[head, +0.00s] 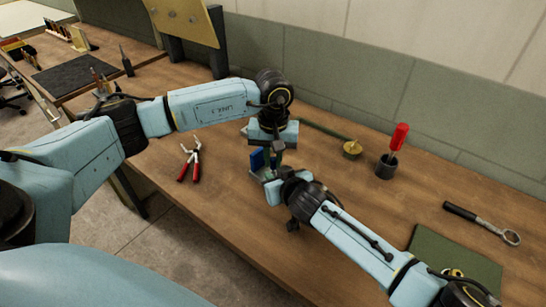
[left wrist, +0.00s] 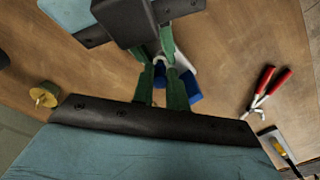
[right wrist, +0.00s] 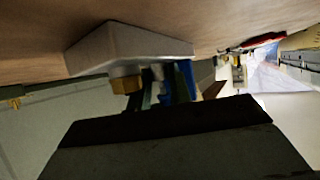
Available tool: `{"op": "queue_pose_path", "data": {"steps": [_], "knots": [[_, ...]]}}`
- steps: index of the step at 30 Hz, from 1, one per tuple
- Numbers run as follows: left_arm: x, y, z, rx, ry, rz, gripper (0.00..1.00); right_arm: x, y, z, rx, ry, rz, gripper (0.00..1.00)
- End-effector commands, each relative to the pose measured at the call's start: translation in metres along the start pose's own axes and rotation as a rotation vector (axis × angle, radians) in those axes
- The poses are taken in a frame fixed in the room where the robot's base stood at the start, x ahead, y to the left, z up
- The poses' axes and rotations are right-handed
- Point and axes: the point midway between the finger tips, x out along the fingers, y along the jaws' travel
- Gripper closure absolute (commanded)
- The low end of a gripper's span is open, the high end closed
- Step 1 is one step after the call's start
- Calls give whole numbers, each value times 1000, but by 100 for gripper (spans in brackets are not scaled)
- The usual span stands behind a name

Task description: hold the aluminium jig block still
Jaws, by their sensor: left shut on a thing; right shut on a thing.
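The aluminium jig block (right wrist: 130,45) is a pale grey block on the bench top in the right wrist view. In the head view only a small part of it (head: 256,174) shows between my grippers. A blue part (right wrist: 182,80) stands against it, and a brass-coloured piece (right wrist: 126,85) is beside it. My left gripper (head: 274,152) comes down from above and is shut; its green fingers (left wrist: 162,78) meet at the block. My right gripper (head: 273,180) reaches in from the front right and is shut at the block. The exact contact points are largely hidden.
Red-handled pliers (head: 189,162) lie left of the block. Behind and right are a brass disc-shaped piece (head: 352,149), a dark cup (head: 386,166) with a red-handled tool (head: 399,137), a ring-ended wrench (head: 482,222) and a green mat (head: 440,256). The front bench edge is close.

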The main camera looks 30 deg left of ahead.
Motion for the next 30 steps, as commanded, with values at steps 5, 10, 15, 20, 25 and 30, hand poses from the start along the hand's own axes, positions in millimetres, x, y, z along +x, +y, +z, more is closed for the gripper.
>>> {"op": "queue_pose_path", "data": {"steps": [5,10,15,20,25,30], "knots": [[0,0,0,0,0,0,100,0,4,11,3,-20,11,93],[1,0,0,0,0,0,100,0,4,11,3,-20,11,93],[3,0,0,0,-1,0,100,0,4,11,3,-20,11,93],[7,0,0,0,-1,-1,100,0,4,11,3,-20,11,93],[10,0,0,0,-1,-1,100,0,4,11,3,-20,11,93],[13,0,0,0,-1,0,100,0,4,11,3,-20,11,93]]}}
